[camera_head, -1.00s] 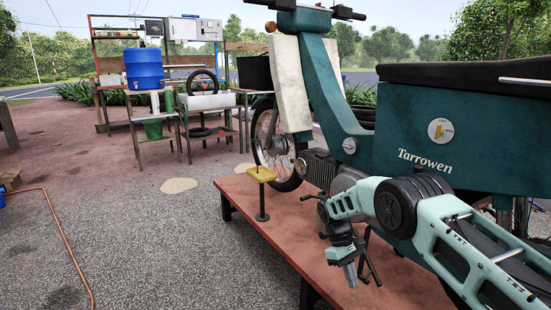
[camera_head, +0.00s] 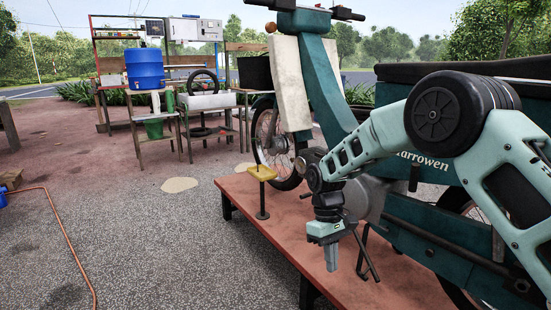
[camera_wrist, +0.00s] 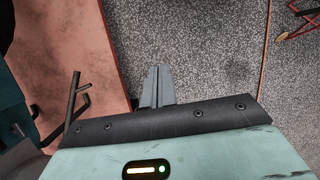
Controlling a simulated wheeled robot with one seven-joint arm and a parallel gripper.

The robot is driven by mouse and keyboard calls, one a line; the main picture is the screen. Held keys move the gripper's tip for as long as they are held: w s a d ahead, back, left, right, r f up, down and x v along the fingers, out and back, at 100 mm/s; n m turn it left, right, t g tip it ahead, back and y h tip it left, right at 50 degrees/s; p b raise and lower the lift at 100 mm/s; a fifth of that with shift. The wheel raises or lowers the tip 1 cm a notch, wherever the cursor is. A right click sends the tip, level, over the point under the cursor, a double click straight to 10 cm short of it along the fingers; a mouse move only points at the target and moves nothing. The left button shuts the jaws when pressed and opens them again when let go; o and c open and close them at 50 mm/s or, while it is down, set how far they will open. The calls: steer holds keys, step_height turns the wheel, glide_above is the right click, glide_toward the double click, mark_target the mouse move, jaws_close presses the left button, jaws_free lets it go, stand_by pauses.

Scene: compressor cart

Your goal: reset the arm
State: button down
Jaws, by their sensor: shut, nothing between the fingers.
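My gripper (camera_head: 331,262) points down in the head view, in front of the teal motorbike and above the reddish platform. Its fingers are together with nothing between them. In the wrist view the shut fingers (camera_wrist: 157,86) show at the middle, with the platform's edge to their left and grey gravel beyond. My arm reaches in from the right and hides part of the motorbike (camera_head: 345,100), including some of its lettering.
The motorbike stands on the low reddish platform (camera_head: 285,222). A yellow-topped post (camera_head: 262,174) rises from the platform left of my gripper. A blue drum (camera_head: 144,68) sits on a stand at the back. An orange hose (camera_head: 66,240) lies on open gravel at left.

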steer(key=s+a+r+t+y, duration=0.1)
steer(key=s+a+r, duration=0.3)
steer(key=s+r, duration=0.55)
steer(key=s+d+r+t, duration=0.1)
steer(key=s+d+r, duration=0.1)
steer(key=s, duration=0.9)
steer(key=s+d+r+t, duration=0.1)
steer(key=s+d+t, duration=0.1)
steer(key=s, duration=1)
step_height(320, 180, up, 27)
steer(key=p, duration=2.6)
steer(key=shift+d+f+y, duration=0.2)
steer(key=shift+y, duration=0.1)
